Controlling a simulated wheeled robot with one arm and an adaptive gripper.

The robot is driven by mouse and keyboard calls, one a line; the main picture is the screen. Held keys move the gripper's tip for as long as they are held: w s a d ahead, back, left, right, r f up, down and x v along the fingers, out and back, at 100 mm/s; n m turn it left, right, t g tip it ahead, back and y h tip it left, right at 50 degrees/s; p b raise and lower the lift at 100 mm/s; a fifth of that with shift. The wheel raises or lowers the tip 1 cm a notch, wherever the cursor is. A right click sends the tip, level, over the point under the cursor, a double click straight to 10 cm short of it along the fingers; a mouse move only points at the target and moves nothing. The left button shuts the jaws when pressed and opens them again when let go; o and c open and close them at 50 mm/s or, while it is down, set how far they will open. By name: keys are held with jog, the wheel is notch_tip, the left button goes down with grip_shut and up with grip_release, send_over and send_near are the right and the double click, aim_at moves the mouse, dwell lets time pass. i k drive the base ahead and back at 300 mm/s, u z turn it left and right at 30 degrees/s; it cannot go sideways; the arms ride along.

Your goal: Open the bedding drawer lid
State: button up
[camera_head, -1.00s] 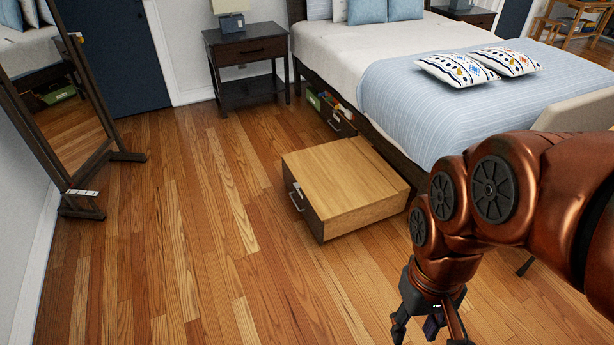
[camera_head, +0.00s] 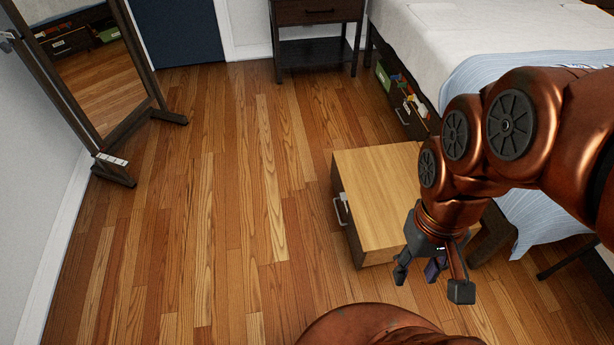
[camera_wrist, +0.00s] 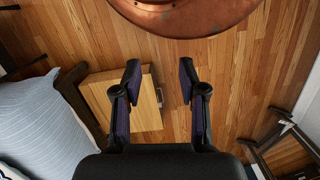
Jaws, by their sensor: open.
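The bedding drawer (camera_head: 352,225) is pulled out from under the bed onto the wood floor. Its light wood lid (camera_head: 375,170) lies flat and closed on top. A metal handle (camera_head: 341,210) is on its dark front, facing left. My gripper (camera_head: 431,281) is open and empty, in front of the drawer's near right side in the head view; its height above the floor is hard to tell. In the wrist view the drawer (camera_wrist: 98,97) lies left of and partly behind the left finger of my gripper (camera_wrist: 158,80).
The bed (camera_head: 425,40) stands at the right, with another open drawer (camera_head: 402,103) holding several items under it. A dark nightstand (camera_head: 317,14) stands at the back. A leaning mirror (camera_head: 98,65) stands at the left. The floor left of the drawer is clear.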

aim_at(381, 184)
jog(key=u, duration=0.7)
jog(key=i, duration=0.85)
jog(key=u, duration=0.7)
